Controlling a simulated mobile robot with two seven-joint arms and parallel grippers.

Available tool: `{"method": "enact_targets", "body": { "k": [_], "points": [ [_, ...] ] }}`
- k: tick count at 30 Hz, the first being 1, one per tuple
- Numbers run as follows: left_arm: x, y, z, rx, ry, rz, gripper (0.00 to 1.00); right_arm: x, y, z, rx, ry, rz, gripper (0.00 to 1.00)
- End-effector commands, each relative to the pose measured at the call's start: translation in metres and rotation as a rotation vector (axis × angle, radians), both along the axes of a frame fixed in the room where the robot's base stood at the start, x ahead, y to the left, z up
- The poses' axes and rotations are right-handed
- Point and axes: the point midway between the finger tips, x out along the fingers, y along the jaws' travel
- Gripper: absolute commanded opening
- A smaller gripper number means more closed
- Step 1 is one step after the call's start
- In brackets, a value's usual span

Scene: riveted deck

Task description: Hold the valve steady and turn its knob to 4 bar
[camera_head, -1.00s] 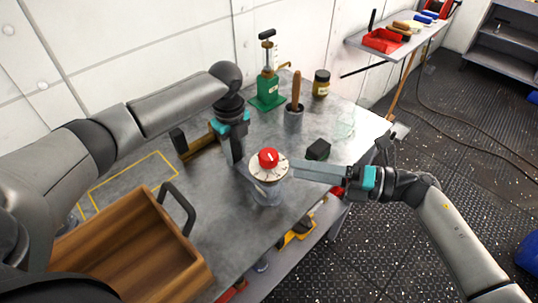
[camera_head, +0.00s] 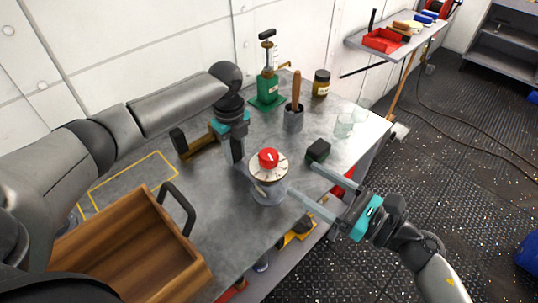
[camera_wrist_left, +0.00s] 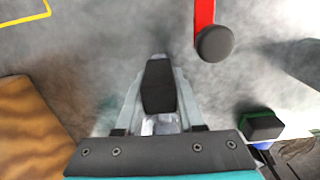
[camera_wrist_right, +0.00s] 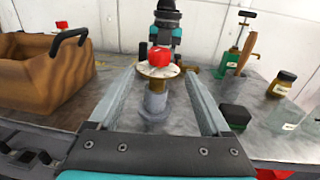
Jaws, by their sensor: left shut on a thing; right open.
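The valve (camera_head: 268,192) stands upright on the metal bench, with a pale round dial and a red knob (camera_head: 268,158) on top. The knob carries a white pointer mark; the dial figures are too small to read. The knob also shows in the right wrist view (camera_wrist_right: 159,56). My left gripper (camera_head: 238,162) points down at the valve's back left side, shut on a dark part that I take to be the valve's (camera_wrist_left: 158,88); the contact is partly hidden. My right gripper (camera_head: 301,178) is open and empty, right of the valve, fingers pointing at it, clear of the knob.
A wooden tray (camera_head: 203,276) with a black handle is at the front left. A green pump (camera_head: 268,88), a pot with a wooden handle (camera_head: 293,119), a jar (camera_head: 321,83), a dark block (camera_head: 318,149) and a glass (camera_head: 344,125) stand behind and right.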

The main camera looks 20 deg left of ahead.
Motion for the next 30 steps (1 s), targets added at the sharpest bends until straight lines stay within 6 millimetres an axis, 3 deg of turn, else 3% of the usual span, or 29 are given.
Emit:
{"method": "enact_targets", "body": {
  "k": [9, 15, 21, 30],
  "points": [
    [-0.001, 0.000, -0.001, 0.000, 0.003, 0.001, 0.00, 0.019, 0.062, 0.001, 0.005, 0.003, 0.002, 0.82],
    [-0.001, 0.000, -0.001, 0.000, 0.003, 0.001, 0.00, 0.027, 0.090, 0.001, 0.003, 0.003, 0.001, 0.82],
    [-0.001, 0.000, -0.001, 0.000, 0.003, 0.001, 0.00, 0.031, 0.102, 0.000, 0.001, 0.003, 0.002, 0.82],
    [-0.001, 0.000, -0.001, 0.000, 0.003, 0.001, 0.00, 0.031, 0.104, 0.000, 0.001, 0.003, 0.002, 0.82]
  ]
}}
